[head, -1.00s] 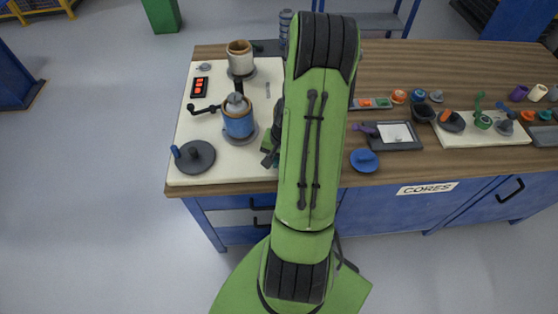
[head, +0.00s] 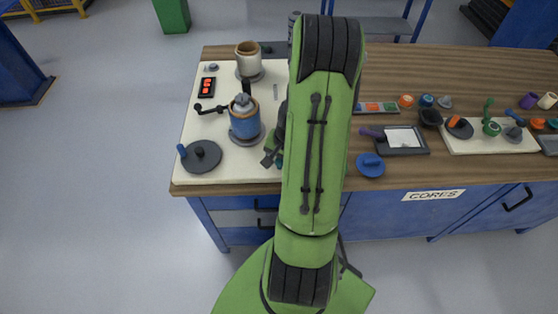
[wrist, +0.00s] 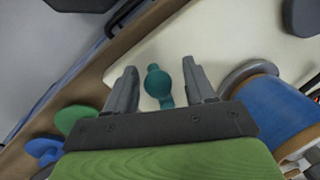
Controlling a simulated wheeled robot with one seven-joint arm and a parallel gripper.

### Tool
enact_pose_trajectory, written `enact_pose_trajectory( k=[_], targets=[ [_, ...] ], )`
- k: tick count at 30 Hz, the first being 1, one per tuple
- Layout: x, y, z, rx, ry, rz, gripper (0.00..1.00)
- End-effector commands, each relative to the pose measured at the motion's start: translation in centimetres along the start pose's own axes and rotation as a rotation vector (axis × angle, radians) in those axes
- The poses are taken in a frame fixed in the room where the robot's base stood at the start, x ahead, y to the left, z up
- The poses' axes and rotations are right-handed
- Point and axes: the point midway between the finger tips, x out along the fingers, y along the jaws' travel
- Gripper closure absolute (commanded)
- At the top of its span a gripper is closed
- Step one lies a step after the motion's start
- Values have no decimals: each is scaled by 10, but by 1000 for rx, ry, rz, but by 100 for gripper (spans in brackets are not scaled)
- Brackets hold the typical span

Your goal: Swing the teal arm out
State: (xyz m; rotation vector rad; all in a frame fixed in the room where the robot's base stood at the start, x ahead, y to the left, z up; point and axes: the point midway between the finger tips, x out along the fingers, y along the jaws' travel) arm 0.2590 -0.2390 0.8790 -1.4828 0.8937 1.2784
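The teal arm (wrist: 158,85) shows in the wrist view as a rounded teal knob with a short stem, over the cream board (wrist: 235,30). My gripper (wrist: 160,78) is open, with one grey finger on each side of the teal arm. A gap shows between the knob and each finger; I cannot tell whether the fingertips are level with it. In the head view my own arm hides most of the gripper (head: 270,158) and nearly all of the teal arm.
A blue-wrapped roller (head: 244,118) stands on the board close to the gripper; it also shows in the wrist view (wrist: 275,105). A grey disc (head: 201,156) lies at the board's left. A green disc (wrist: 75,118) and a blue knobbed piece (wrist: 42,150) lie left of the gripper in the wrist view.

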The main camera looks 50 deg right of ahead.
Motion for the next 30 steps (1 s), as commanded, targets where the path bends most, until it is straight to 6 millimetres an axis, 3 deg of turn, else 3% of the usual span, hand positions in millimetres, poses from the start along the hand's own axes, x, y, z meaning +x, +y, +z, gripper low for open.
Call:
enact_pose_trajectory(
  k=[5,8,21,25,30],
  targets=[
    [-1,0,0,0,-1,1,46],
    [-12,0,0,0,1,1,46],
    [-131,0,-1,1,4,0,46],
    [-151,0,0,0,2,0,46],
    [-158,0,0,0,-2,1,46]
  ],
)
